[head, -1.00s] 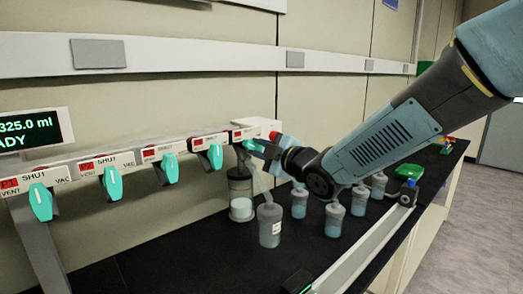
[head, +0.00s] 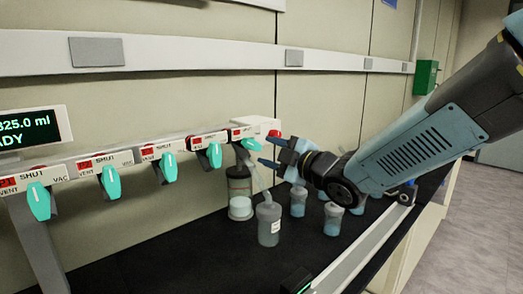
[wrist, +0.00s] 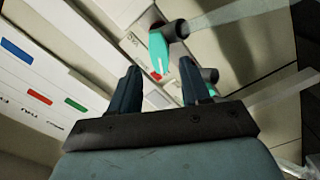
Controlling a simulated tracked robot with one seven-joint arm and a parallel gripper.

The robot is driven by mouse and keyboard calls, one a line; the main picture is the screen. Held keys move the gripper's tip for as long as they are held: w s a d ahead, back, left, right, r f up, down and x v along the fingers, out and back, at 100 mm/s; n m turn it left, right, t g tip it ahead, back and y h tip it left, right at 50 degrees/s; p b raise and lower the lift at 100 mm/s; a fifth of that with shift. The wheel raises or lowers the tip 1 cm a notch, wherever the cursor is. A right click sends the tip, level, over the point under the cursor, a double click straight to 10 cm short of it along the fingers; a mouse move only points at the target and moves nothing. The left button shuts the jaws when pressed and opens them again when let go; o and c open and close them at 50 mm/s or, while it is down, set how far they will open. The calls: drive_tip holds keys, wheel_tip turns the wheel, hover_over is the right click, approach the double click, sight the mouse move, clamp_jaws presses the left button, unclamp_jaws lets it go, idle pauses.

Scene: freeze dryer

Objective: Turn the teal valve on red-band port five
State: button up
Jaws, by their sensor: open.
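The row of red-labelled ports runs along the manifold (head: 130,157), each with a teal valve. The farthest port's teal valve (head: 251,144) is at the right end; its handle lies slanted to the right, while the other handles hang down. Its small label is too small to read. My gripper (head: 267,150) is open and empty just right of that valve, with a small gap in the head view. In the wrist view my gripper (wrist: 160,68) has its fingers spread, and a teal valve (wrist: 158,52) shows between and beyond the tips; which port it belongs to is unclear.
More flasks (head: 333,219) stand under my arm. A display (head: 30,130) is at the left. The black bench is clear at the front left.

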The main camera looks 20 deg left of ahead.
drive_tip(key=v, duration=0.9)
drive_tip(key=shift+a, duration=0.1)
drive_tip(key=w+d+f+m+t+h, duration=0.1)
drive_tip(key=w+d+m+t+h, duration=0.15)
drive_tip(key=d+m+h, duration=0.65)
drive_tip(key=w+d+m+t+h, duration=0.2)
drive_tip(key=w+d+m+h, duration=0.15)
drive_tip(key=d, duration=0.85)
drive_tip(key=s+d+f+m+g+h, duration=0.1)
drive_tip(key=s+d+f+m+g, duration=0.1)
drive_tip(key=s+d+m, duration=0.4)
drive_tip(key=s+d+f+m+g+h, duration=0.2)
drive_tip(key=s+d+m+g, duration=0.3)
drive_tip(key=s+d, duration=0.3)
drive_tip(key=s+m, duration=0.1)
drive_tip(key=s, duration=0.2)
drive_tip(key=shift+d, duration=0.25)
drive_tip(key=shift+s+f+h, duration=0.1)
drive_tip(key=shift+s+h, duration=0.1)
drive_tip(key=shift+h, duration=0.05)
